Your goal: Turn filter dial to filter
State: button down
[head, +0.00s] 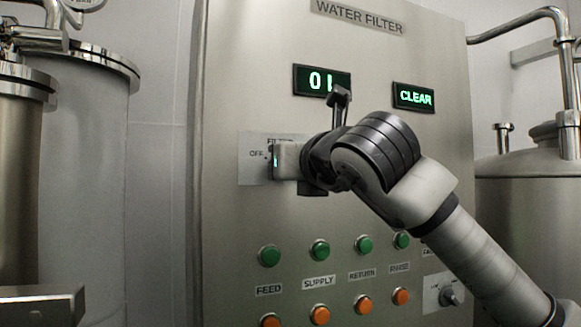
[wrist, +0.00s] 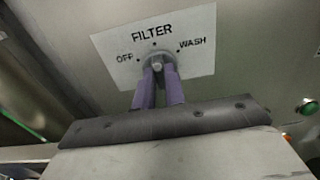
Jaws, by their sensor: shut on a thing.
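The filter dial (wrist: 157,63) is a small grey knob on a pale plate (wrist: 110,48) marked FILTER at the top, OFF at the left and WASH at the right, with a dot by each mark. My gripper (wrist: 158,75) is shut on the dial, its two purple fingers on either side of the knob. Which mark the knob points to I cannot tell. In the head view my gripper (head: 272,160) is at the plate (head: 250,172) and hides the dial and most of the lettering; OFF still shows.
The steel WATER FILTER panel (head: 230,230) has a partly covered green display (head: 312,80) and one reading CLEAR (head: 414,97). Below are green buttons (head: 320,250), orange buttons (head: 320,314) and another knob (head: 448,296) near my arm. Steel tanks stand left (head: 85,180) and right (head: 515,190).

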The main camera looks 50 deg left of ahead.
jog(key=c, duration=1.5)
grip_release()
jog(key=shift+o, duration=0.2)
jog(key=b+v, duration=0.3)
jog(key=v, duration=1.1)
jog(key=shift+a, duration=0.15)
